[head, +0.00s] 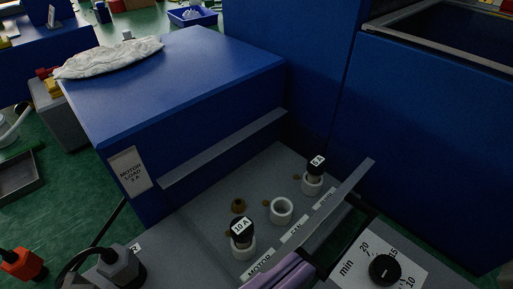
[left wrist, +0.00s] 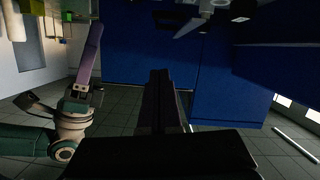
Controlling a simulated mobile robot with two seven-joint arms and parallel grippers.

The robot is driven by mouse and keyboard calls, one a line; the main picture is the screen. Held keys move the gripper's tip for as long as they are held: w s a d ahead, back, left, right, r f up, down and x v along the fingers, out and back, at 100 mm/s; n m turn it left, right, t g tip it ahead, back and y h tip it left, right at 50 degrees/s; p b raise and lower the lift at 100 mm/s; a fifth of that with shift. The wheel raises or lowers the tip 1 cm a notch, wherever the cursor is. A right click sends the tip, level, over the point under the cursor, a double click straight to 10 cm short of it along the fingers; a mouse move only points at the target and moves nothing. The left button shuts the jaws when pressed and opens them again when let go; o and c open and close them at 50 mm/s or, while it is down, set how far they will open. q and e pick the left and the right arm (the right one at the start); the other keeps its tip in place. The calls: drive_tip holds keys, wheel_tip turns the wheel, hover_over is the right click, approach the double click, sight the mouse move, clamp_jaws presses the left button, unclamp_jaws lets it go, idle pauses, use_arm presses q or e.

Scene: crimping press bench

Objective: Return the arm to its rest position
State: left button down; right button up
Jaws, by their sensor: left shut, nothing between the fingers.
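In the left wrist view my left gripper (left wrist: 160,76) points forward with its dark fingers together and nothing between them. Blue panels stand beyond it. In the head view a purple part of my arm (head: 285,272) enters at the bottom edge, over the front of the bench panel; I cannot make out its fingertips there. The grey panel (head: 215,213) carries a 10 A fuse (head: 241,233) in one white holder, a 5 A fuse (head: 314,170) in another, and an empty white holder (head: 281,209) between them.
A blue motor load box (head: 185,85) with a crumpled pale cloth (head: 108,58) on top stands behind the panel. A timer knob (head: 384,269) sits at lower right, and an orange connector (head: 20,263) at lower left. Green floor shows on the left.

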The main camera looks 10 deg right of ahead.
use_arm(q)
drive_tip(key=w+a+r+n+y+p, duration=0.2)
drive_tip(key=w+a+r+y+p, duration=0.1)
drive_tip(key=a+r+y+p, duration=0.3)
drive_tip(key=s+a+r+n+g+y+p, duration=0.1)
drive_tip(key=s+a+n+g+y+p, duration=0.2)
drive_tip(key=a, duration=0.5)
drive_tip(key=s+a+r+n+g+y+p, duration=0.1)
drive_tip(key=s+a+n+g+y+p, duration=0.15)
drive_tip(key=s+a, duration=0.4)
wheel_tip(320, 180, up, 37)
drive_tip(key=w+a+p, duration=0.1)
drive_tip(key=w+p, duration=0.1)
drive_tip(key=p, duration=3.5)
drive_tip(key=shift+a+t+y, duration=0.15)
drive_tip(key=shift+t+y, duration=0.2)
drive_tip(key=shift+y, duration=0.1)
